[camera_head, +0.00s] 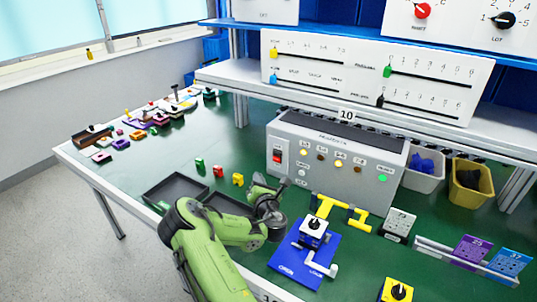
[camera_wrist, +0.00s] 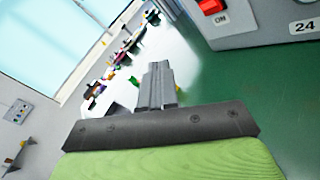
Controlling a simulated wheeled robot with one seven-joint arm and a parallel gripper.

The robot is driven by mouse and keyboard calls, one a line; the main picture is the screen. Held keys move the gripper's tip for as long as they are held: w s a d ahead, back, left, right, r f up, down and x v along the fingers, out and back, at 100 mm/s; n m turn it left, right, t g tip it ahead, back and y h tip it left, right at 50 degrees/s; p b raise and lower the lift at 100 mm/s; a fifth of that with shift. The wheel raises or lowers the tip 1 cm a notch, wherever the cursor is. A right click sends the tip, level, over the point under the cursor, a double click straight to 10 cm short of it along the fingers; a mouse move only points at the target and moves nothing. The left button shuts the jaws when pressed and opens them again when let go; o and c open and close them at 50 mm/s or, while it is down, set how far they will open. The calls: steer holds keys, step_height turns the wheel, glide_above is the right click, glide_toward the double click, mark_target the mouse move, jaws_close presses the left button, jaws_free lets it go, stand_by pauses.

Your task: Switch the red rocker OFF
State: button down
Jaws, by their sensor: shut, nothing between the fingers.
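The red rocker (camera_head: 277,156) is on the left end of the grey control box's front panel (camera_head: 335,185). In the wrist view the red rocker (camera_wrist: 211,6) shows at the top edge, with an "ON" label just below it. I cannot tell which way it is tilted. My gripper (camera_head: 284,183) is just below and in front of the box's left end, apart from the rocker. In the wrist view my gripper's fingers (camera_wrist: 157,72) are together with nothing between them, pointing left of and below the rocker.
The box also carries several buttons, among them a green one (camera_head: 383,178). A dark tray (camera_head: 176,190) and small coloured blocks lie to the left. A yellow handle (camera_head: 343,211) and a blue board (camera_head: 291,262) with a lever lie to the right. A shelf overhangs the back.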

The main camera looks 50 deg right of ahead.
mark_target(275, 160)
steer(key=d+r+p, duration=0.1)
steer(key=d+p, duration=0.7)
steer(key=shift+w+d, duration=0.35)
steer(key=shift+d, duration=0.05)
steer(key=shift+r, duration=0.1)
stand_by(1.6)
steer(key=shift+d+r, duration=0.1)
steer(key=shift+d, duration=0.35)
steer(key=shift+d+p, duration=0.3)
steer(key=shift+p, duration=0.05)
stand_by(0.4)
steer(key=shift+a, duration=0.1)
